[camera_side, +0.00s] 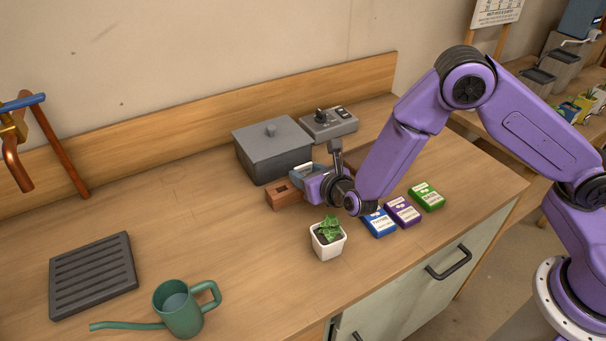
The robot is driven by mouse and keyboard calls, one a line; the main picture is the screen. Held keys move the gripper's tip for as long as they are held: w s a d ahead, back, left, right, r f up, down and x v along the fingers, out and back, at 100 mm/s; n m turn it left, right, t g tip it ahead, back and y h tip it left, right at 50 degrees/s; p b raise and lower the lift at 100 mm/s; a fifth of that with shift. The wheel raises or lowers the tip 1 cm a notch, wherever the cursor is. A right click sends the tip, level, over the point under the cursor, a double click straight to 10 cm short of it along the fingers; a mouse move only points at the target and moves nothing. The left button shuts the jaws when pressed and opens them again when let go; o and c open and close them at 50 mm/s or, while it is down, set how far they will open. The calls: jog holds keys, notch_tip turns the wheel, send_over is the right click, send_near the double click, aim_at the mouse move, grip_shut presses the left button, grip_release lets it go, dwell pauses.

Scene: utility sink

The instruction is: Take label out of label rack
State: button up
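A brown wooden block with a slot in its top, which looks like the label rack (282,196), stands on the counter in front of the grey lidded box. My gripper (302,178) is low at the rack, and its body covers much of it. A small pale grey-blue piece shows at the fingers; I cannot tell whether it is a label or part of the gripper. The fingertips are too small and too hidden to show whether they are open or shut. No label can be made out clearly.
A grey lidded box (272,152) and a grey device (329,123) stand behind the rack. A potted plant (327,241) and blue (380,224), purple (403,211) and green (426,196) packets lie in front. A watering can (181,311) and dark ribbed tray (93,275) are left.

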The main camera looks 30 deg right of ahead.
jog(key=c, duration=0.4)
jog(key=shift+o, duration=0.2)
